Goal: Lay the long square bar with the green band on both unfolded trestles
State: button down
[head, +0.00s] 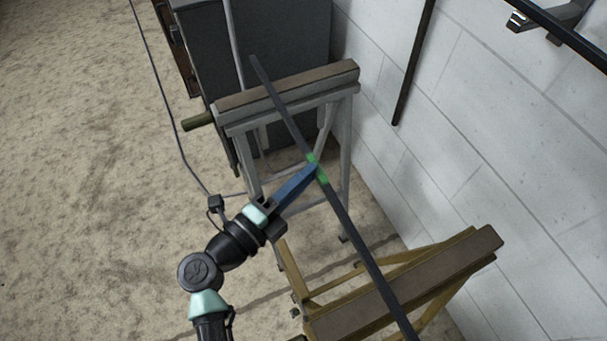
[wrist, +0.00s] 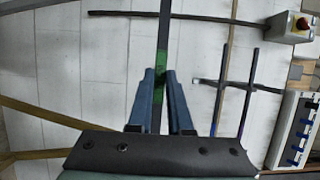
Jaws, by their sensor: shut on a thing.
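The long dark square bar (head: 351,229) runs diagonally through the head view. Its green band (head: 320,174) is at my gripper (head: 314,170), whose blue fingers are shut on the bar there. In the wrist view the bar (wrist: 163,28) stands between the fingers of my gripper (wrist: 160,75), with the green band (wrist: 160,59) at the tips. The grey trestle (head: 340,76) stands unfolded at the back and the yellow trestle (head: 478,247) at the lower right. The bar crosses above both top beams in the picture; I cannot tell whether it touches them. Its near end is out of frame.
A dark grey cabinet (head: 295,35) stands behind the grey trestle. A white block wall (head: 480,130) is close on the right, with another dark bar (head: 414,62) against it. A cable (head: 165,110) runs along the floor. The floor at left is open.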

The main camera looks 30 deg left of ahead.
jog(key=shift+f, duration=0.15)
dwell(0.5)
jog(key=c, duration=0.8)
grip_release()
jog(key=shift+o, duration=0.2)
jog(key=v, duration=1.3)
jog(key=shift+f, duration=0.15)
